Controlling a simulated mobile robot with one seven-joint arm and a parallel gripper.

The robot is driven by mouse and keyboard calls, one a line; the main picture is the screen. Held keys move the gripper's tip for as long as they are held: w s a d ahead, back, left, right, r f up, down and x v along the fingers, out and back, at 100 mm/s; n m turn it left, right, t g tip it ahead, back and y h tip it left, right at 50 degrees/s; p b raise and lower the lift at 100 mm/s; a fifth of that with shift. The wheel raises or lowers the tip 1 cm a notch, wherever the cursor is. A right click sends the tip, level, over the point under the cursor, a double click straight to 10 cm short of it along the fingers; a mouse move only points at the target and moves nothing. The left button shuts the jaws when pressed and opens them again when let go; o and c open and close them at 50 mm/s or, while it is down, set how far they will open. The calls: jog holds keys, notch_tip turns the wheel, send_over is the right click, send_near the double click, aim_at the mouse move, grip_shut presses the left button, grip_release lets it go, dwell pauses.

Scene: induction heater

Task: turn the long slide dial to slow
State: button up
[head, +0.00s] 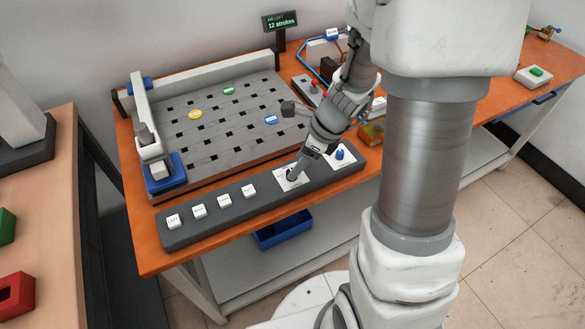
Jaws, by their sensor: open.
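My gripper (295,172) points down at a white dial plate (281,184) on the dark grey control panel (190,235). The fingers are at the dial's knob and largely hide it. The jaws are open; I cannot tell whether they touch the knob or which way it points. A second dial with a blue knob (340,154) stands to the right on its own white plate. The labels are too small to read, so I cannot tell which dial is the long slide dial.
Several white push buttons (223,200) line the panel's left part. Behind lies a grey slotted plate (190,150) with coloured discs. A display (281,22) reads "12 strokes". An orange-topped bench (147,238) carries all this. A blue bin (284,232) is below.

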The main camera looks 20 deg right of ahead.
jog(key=shift+b+x, duration=0.4)
jog(key=shift+x, duration=1.25)
grip_shut()
